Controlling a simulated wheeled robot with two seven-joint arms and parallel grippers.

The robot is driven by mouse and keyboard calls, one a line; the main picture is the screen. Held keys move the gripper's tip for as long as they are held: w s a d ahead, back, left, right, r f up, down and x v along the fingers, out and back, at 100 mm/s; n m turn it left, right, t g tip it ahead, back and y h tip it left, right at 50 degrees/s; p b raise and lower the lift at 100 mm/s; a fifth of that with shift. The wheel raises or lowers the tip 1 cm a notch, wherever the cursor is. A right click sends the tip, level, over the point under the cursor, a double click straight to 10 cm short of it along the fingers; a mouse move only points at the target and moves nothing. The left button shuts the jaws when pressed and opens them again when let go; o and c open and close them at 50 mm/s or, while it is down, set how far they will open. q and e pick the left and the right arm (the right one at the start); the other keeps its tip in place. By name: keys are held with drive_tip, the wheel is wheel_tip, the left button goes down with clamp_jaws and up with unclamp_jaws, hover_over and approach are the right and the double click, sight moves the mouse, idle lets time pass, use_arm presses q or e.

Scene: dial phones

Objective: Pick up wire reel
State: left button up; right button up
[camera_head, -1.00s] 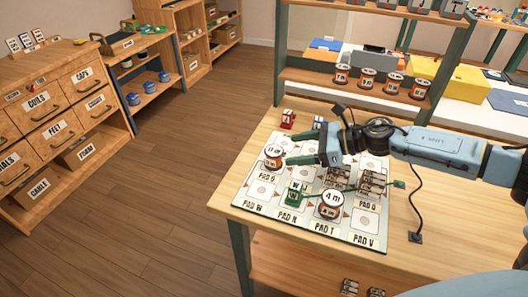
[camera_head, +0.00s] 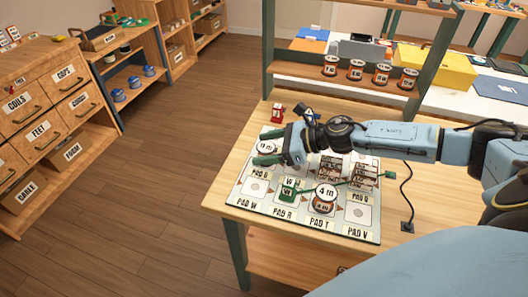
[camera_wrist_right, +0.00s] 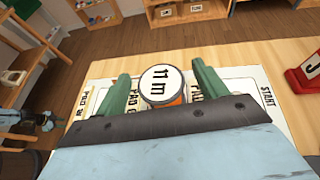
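A wire reel with a white top marked 11 m (camera_head: 266,148) and an orange side stands on the pad mat (camera_head: 232,204), at its far left. The right wrist view also shows this reel (camera_wrist_right: 162,86). My right gripper (camera_head: 267,147) is open, its green fingers on either side of the 11 m reel. In the right wrist view, gaps show between the reel and both fingers (camera_wrist_right: 160,90). A second reel marked 4 m (camera_head: 326,192) stands near the front of the mat.
A red item (camera_head: 277,112) stands behind the mat. Several reels (camera_head: 356,70) line a back shelf. The table's front right (camera_head: 415,250) is mostly clear.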

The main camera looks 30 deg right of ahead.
drive_tip(key=c, duration=1)
drive_tip(key=shift+r, duration=0.1)
drive_tip(key=shift+c, duration=0.3)
